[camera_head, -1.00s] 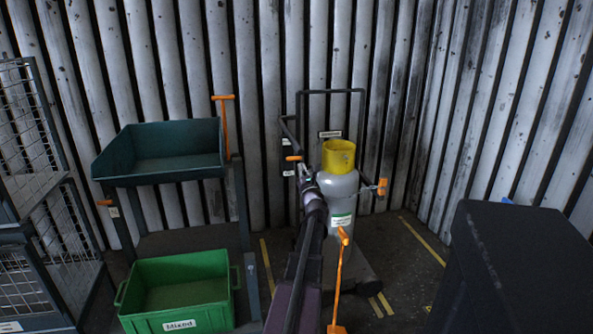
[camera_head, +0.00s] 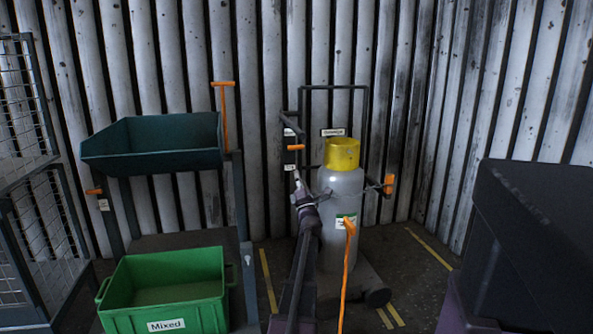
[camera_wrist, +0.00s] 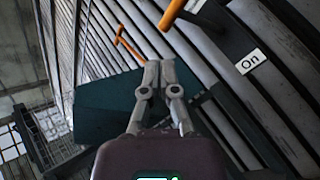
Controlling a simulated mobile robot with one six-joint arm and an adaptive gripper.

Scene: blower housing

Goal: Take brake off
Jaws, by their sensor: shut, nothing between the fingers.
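A short orange lever (camera_head: 296,147) sits on the dark frame of the gas-bottle trolley (camera_head: 334,88), with small white labels above and below it. In the wrist view a close orange lever (camera_wrist: 172,12) sticks out beside a white label reading "On" (camera_wrist: 250,62); it appears to be the same lever. My gripper (camera_head: 297,178) is just below the lever in the head view. In the wrist view my gripper's fingertips (camera_wrist: 160,65) are together and empty, apart from the lever. Which orange part is the brake is not labelled legibly.
A grey gas bottle (camera_head: 341,200) with a yellow collar stands right of my arm. Another orange lever (camera_head: 388,184) and an orange handle (camera_head: 349,226) are nearby. A dark green bin (camera_head: 150,145) and a green "Mixed" crate (camera_head: 165,285) stand left; a dark box (camera_head: 540,230) stands right.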

